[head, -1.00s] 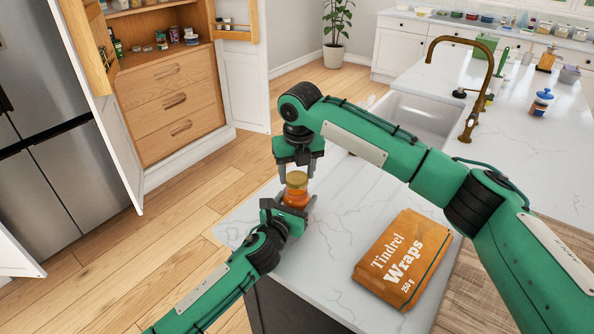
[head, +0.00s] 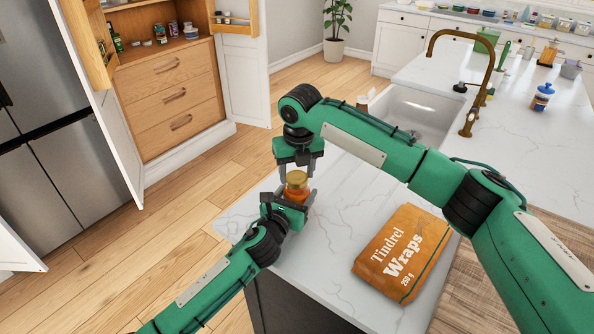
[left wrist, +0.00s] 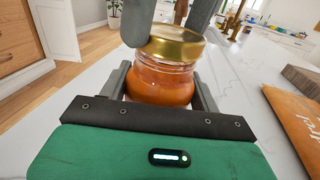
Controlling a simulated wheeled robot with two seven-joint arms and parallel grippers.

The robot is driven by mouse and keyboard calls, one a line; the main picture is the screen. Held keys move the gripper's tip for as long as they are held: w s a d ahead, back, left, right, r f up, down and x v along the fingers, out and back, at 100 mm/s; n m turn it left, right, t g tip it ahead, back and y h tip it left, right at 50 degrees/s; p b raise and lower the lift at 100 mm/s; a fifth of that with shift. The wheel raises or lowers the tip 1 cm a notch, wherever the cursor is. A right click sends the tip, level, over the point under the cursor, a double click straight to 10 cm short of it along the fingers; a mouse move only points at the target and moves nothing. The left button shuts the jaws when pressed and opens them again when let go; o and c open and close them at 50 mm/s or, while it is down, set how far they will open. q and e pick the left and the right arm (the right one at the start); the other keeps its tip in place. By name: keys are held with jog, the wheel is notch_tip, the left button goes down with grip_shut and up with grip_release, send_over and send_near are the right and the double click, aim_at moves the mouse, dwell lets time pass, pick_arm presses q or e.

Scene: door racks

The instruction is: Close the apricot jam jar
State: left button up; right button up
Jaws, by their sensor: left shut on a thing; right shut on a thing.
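The apricot jam jar (head: 294,196) is a small glass jar of orange jam, held over the counter's near left end. It fills the middle of the left wrist view (left wrist: 160,84). Its gold lid (left wrist: 172,44) sits on the mouth; I cannot tell how tightly. My left gripper (head: 293,202) is shut around the jar's body from below, with a finger on each side. My right gripper (head: 297,172) comes from above and is shut on the lid. One of its fingers overlaps the lid's left edge in the left wrist view.
An orange bag of wraps (head: 402,253) lies on the white counter (head: 345,210) to the right of the jar. A sink (head: 425,112) with a brass tap (head: 470,120) is behind my right arm. An open cupboard (head: 170,85) stands at the left.

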jog(key=shift+f, duration=0.55)
